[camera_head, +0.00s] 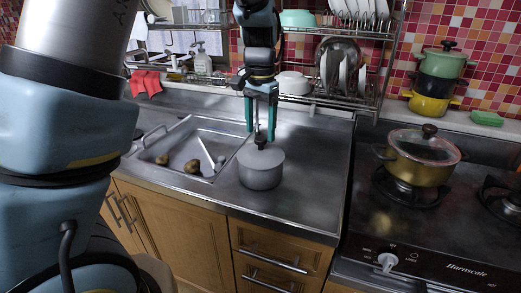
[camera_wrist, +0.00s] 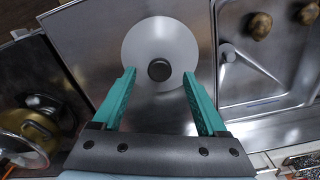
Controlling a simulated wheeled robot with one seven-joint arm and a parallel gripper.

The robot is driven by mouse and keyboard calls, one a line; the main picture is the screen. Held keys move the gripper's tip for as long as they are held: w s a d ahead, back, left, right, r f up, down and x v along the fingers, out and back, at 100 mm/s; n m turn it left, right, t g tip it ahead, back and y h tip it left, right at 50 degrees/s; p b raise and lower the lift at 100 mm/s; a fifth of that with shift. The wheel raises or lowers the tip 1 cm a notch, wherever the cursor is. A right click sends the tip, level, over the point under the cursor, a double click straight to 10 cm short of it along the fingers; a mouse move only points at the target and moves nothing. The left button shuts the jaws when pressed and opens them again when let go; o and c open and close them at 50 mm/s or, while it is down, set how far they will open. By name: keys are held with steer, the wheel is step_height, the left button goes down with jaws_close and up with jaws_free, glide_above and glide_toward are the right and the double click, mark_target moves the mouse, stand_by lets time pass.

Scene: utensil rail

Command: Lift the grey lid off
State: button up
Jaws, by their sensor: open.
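A grey pot with a grey lid (camera_head: 262,157) and a dark round knob stands on the steel counter, right of the sink. In the wrist view the lid (camera_wrist: 160,40) is seen from above, with its knob (camera_wrist: 159,69) near the centre. My gripper (camera_head: 262,123) hangs above the lid, its teal fingers pointing down. In the wrist view my gripper (camera_wrist: 158,74) is open, with one finger on each side of the knob. Whether the fingers touch the lid cannot be told.
The sink (camera_head: 190,150) holds brown potatoes and a pale utensil. A gold pot (camera_head: 418,165) sits on the stove at the right. A dish rack (camera_head: 335,100) with plates stands behind my gripper. The counter around the grey pot is clear.

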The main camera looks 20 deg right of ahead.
mark_target(261, 148)
steer(key=shift+f, duration=1.15)
jaws_close()
